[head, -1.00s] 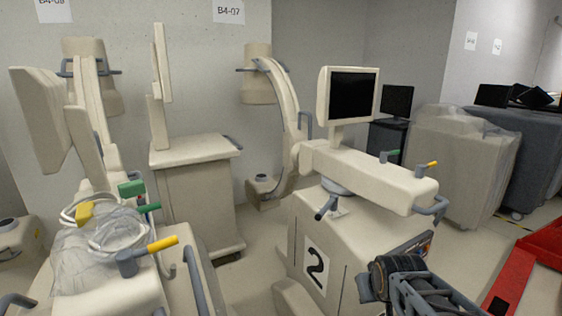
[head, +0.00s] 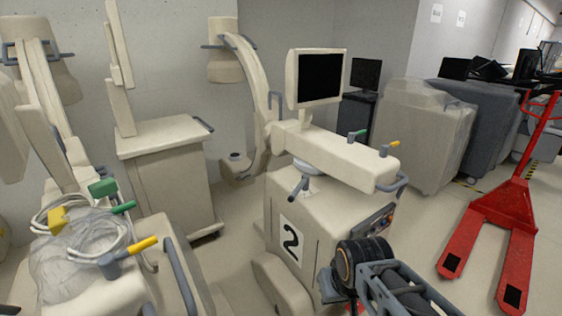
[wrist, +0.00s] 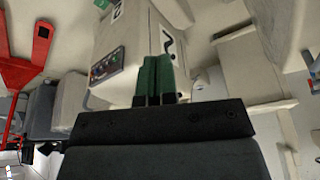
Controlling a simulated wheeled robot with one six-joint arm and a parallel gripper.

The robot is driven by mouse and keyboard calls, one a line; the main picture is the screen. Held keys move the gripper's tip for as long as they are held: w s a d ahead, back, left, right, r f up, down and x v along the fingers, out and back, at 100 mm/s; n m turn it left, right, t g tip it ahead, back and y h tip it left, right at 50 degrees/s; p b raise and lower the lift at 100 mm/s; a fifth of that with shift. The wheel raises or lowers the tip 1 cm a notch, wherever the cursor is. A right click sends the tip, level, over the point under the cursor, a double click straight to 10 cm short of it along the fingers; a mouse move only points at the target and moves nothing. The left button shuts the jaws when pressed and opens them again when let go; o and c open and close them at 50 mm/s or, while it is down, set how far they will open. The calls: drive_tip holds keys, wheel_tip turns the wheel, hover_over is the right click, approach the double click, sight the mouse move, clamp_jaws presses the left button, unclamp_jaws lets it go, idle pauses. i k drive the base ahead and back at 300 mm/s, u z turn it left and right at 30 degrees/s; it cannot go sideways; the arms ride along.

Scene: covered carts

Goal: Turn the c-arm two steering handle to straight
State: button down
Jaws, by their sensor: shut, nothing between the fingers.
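C-arm two is a beige cart (head: 325,220) with a black 2 on its front, right of centre in the head view. A grey lever with a dark end (head: 298,187) juts from below its top arm, angled down and left; it may be the steering handle. In the wrist view, my gripper (wrist: 155,60) has green fingers together and empty. Part of the cart (wrist: 130,38) and its control panel (wrist: 107,66) lie beyond. In the head view, my arm covers the cart's lower right.
Another C-arm cart (head: 150,255), with cables and plastic on it, stands close at left. A beige cabinet (head: 165,185) stands behind. A red pallet jack (head: 500,215) is on the floor at right. Covered carts (head: 425,130) line the back right. Floor between pallet jack and C-arm two is clear.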

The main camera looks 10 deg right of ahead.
sight(299, 191)
drive_tip(key=u, duration=0.05)
drive_tip(key=k, duration=0.4)
drive_tip(key=z, duration=0.7)
drive_tip(key=i, duration=0.9)
drive_tip(key=u, duration=0.55)
drive_tip(key=i, duration=0.6)
drive_tip(key=u, duration=0.45)
